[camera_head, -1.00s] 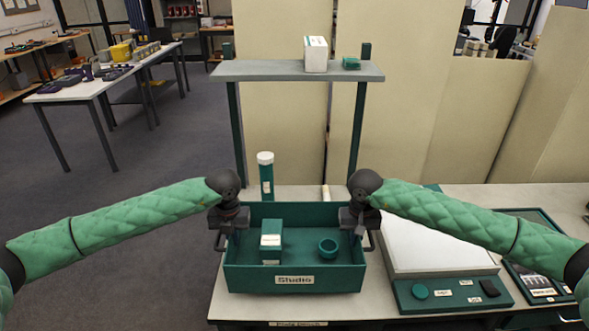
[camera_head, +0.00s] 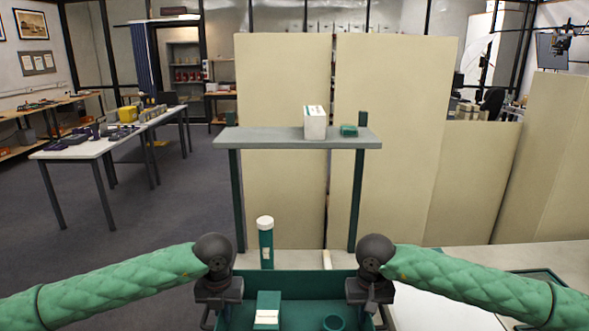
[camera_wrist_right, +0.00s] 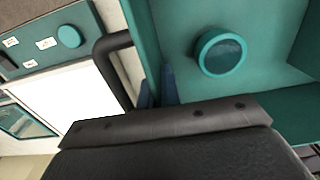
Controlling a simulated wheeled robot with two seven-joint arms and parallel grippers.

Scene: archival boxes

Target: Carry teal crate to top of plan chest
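The teal crate (camera_head: 300,275) is cut off by the bottom edge of the head view. It holds a teal box with a white label (camera_head: 267,309) and a round teal cup (camera_head: 333,323). My left gripper (camera_head: 216,318) is at its left rim, with the fingertips hidden. My right gripper (camera_head: 364,316) is at its right rim. In the right wrist view, my right gripper's blue fingers (camera_wrist_right: 157,90) sit close together on either side of the crate wall, beside a dark handle (camera_wrist_right: 112,60). No plan chest can be made out for certain.
A grey shelf (camera_head: 270,138) on teal posts stands behind the crate, bearing a white box (camera_head: 315,123) and a small teal item (camera_head: 349,131). A white-capped teal tube (camera_head: 266,243) stands behind the crate. Tall beige panels (camera_head: 390,110) block the back. Open floor lies left.

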